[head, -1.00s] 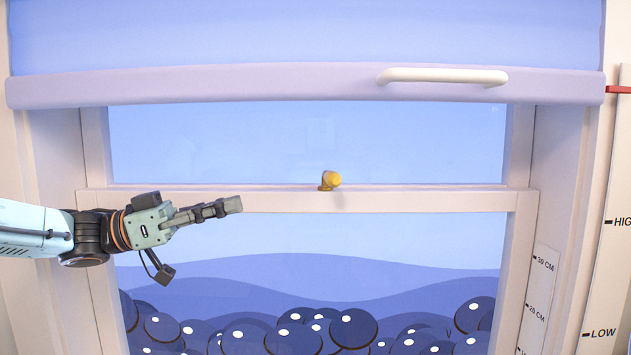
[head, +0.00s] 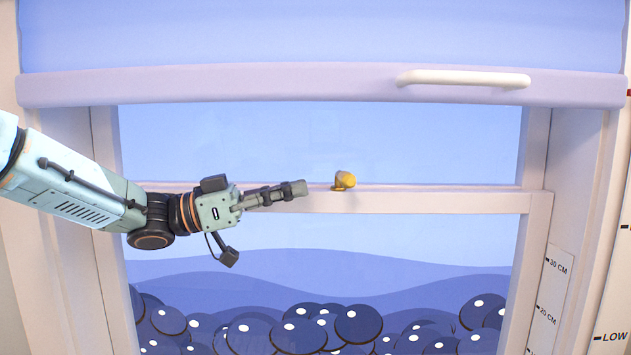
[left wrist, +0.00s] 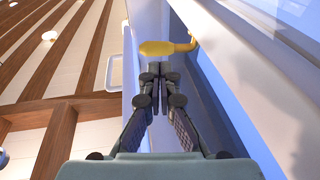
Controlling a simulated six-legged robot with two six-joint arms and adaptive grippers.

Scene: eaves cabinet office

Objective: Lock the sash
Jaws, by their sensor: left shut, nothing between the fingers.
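A yellow sash lock (head: 344,181) sits on the sash's white meeting rail (head: 440,200), near the middle of the window. In the left wrist view the yellow lock (left wrist: 165,47) shows as a rounded handle just beyond the fingertips. My left gripper (head: 303,189) points right along the rail, its fingers shut and empty. A small gap shows between its tips and the lock in the head view. In the left wrist view the shut fingertips (left wrist: 155,72) lie just short of the lock; whether they touch it is hard to tell. My right gripper is not in view.
A lavender blind bar (head: 300,84) with a white handle (head: 463,77) crosses above the sash. The handle also shows in the left wrist view (left wrist: 114,73). White frame sides stand left and right; a scale marked in CM (head: 548,300) is on the right.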

